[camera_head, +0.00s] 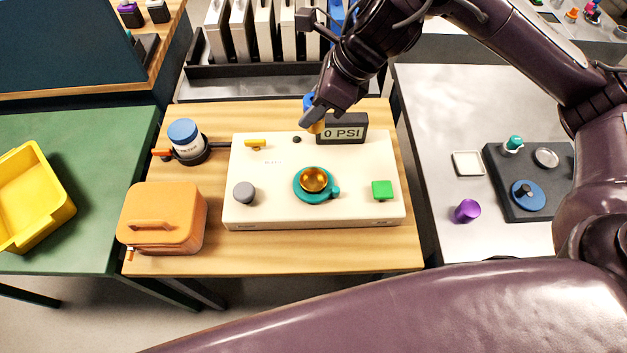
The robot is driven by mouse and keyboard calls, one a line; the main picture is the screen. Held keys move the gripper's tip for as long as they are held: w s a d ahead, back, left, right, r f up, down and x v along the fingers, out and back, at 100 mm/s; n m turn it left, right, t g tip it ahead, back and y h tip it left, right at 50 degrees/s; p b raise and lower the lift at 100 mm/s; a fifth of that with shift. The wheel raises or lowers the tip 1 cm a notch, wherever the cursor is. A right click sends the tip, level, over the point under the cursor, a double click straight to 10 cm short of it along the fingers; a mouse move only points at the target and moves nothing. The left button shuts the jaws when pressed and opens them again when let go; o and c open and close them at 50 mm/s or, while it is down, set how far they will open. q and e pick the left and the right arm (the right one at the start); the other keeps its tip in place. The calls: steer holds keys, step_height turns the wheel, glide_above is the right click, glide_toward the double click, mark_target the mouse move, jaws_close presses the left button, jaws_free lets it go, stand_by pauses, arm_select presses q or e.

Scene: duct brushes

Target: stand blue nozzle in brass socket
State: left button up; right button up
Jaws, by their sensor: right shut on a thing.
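My right gripper (317,112) comes in from the top right and is shut on a small part above the back of the cream panel, in front of the display. A blue piece (308,101), probably the blue nozzle, shows at its fingers, with a yellow-gold bit (316,127) below it. The fingers hide much of the held part, so its exact tilt cannot be told. A shiny brass-coloured round piece (313,179), possibly the brass socket, sits in a teal ring in the middle of the panel, apart from the gripper. My left gripper is not in view.
The cream panel (270,215) carries a grey knob (244,192), a green block (382,189) and a yellow lever (255,143). A "0 PSI" display (345,129) stands behind it. A blue-lidded jar (185,137) and orange box (163,216) stand left.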

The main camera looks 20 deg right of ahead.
steer(key=shift+f+b, duration=1.3)
steer(key=shift+f, duration=8.6)
steer(key=shift+f+b, duration=0.25)
steer(key=shift+b, duration=0.1)
steer(key=o, duration=1)
